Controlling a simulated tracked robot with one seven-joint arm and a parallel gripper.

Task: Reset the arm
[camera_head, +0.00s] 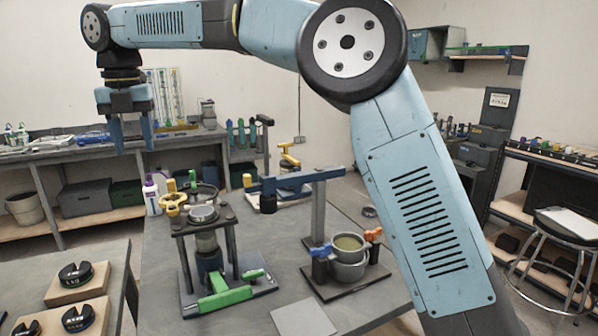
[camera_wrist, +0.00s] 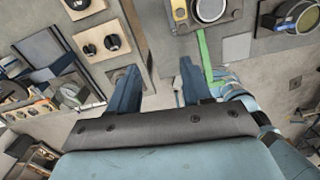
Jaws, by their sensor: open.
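My arm reaches from the right up and across the top of the head view. My gripper (camera_head: 132,132) hangs at the upper left with its fingers pointing down. It is open and empty, with a clear gap between the fingers. It is high above the near worktable and left of the frames on it. In the wrist view my gripper (camera_wrist: 166,88) shows two blue fingers apart with nothing between them.
A side table at the lower left holds black weights (camera_head: 76,274) on wooden blocks. A back bench (camera_head: 60,150) lines the wall. A stool (camera_head: 566,226) stands at the right.

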